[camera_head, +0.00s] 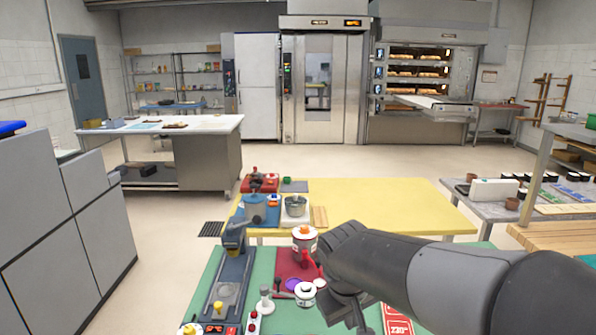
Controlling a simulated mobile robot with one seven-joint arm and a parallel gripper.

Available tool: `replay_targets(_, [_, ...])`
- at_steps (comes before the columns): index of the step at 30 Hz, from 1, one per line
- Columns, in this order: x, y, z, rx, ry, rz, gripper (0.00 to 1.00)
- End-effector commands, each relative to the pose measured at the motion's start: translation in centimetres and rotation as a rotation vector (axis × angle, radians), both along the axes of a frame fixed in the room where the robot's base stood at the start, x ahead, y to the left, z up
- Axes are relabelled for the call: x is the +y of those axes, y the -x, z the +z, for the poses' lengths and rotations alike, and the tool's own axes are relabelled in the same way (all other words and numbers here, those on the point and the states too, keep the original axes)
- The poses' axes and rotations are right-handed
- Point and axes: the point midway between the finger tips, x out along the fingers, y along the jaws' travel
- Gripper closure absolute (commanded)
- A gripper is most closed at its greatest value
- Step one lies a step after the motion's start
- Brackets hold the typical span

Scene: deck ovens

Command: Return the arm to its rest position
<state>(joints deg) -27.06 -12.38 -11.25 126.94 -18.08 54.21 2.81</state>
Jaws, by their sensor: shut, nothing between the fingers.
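My arm reaches in from the right edge of the head view and ends over the green work surface (208,275). My gripper (354,322) hangs below the wrist near the bottom of the picture, shut and empty. Its fingertips are small and dark, partly cut by the frame.
A blue-grey device (233,270) stands on the left of the green surface. Grey cabinets (65,215) stand left, a cluttered table (480,202) right. Deck ovens (425,70) are at the back; floor between is open.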

Motion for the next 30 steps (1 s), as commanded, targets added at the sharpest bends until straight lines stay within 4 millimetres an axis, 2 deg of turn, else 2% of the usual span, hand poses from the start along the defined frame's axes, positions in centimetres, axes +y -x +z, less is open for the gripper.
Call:
replay_targets(1, [-1.0,1.3,0.7,-0.021,-0.035,-0.035,1.00])
replay_targets(6, [-3.1,5.4,2.1,-0.085,-0.138,-0.133,1.00])
replay_targets(12, [-4.6,9.9,3.0,-0.173,-0.228,-0.239,1.00])
replay_targets(15, [-4.8,11.5,3.1,-0.211,-0.256,-0.280,1.00])
replay_targets(21, [-5.0,13.2,3.1,-0.252,-0.283,-0.322,1.00])
replay_targets(30, [-5.0,13.4,3.0,-0.254,-0.285,-0.326,1.00])
